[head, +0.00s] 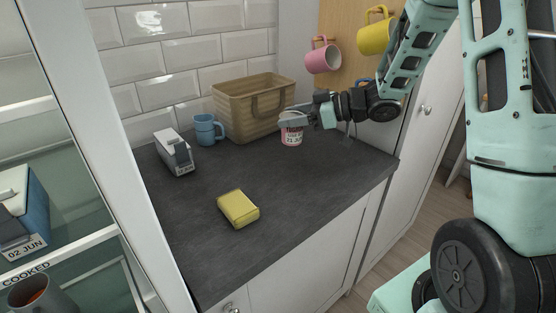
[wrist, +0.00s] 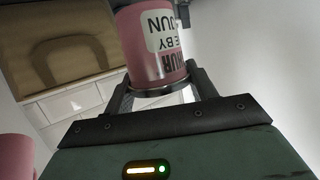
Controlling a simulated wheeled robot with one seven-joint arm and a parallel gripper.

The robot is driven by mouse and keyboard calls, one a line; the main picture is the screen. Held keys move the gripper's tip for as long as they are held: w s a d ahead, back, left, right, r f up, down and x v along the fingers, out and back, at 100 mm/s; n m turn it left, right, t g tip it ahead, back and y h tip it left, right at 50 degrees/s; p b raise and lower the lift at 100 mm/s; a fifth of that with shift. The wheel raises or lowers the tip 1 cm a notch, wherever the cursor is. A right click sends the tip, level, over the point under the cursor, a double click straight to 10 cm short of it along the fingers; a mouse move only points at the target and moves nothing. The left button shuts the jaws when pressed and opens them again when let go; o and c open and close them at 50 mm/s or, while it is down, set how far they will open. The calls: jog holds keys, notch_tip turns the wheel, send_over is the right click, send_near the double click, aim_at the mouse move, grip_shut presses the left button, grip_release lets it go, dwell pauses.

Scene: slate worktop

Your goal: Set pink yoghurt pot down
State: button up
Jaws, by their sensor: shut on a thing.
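The pink yoghurt pot (head: 291,138) has a white label with text and a date. It is at the back right of the slate worktop (head: 290,190), in front of the basket's right side. My gripper (head: 293,119) reaches in from the right and is shut on the pot near its top. In the wrist view the pot (wrist: 155,50) sits between the two fingers (wrist: 160,92), with its label upside down. I cannot tell whether the pot's base touches the worktop.
A wicker basket (head: 240,120), a blue mug (head: 206,130) and a grey-white label device (head: 174,153) stand along the back. A yellow sponge-like block (head: 238,208) lies near the front. Pink (head: 322,58) and yellow (head: 374,34) mugs hang above. The worktop's middle and right are clear.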

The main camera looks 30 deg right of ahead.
jog(key=shift+w+f, duration=0.2)
jog(key=shift+w, duration=0.1)
notch_tip(320, 180, down, 10)
jog(key=shift+w+r, duration=0.1)
jog(key=shift+r, duration=0.15)
jog(key=shift+f, duration=0.15)
jog(key=o, duration=1.1)
jog(key=shift+c, duration=0.2)
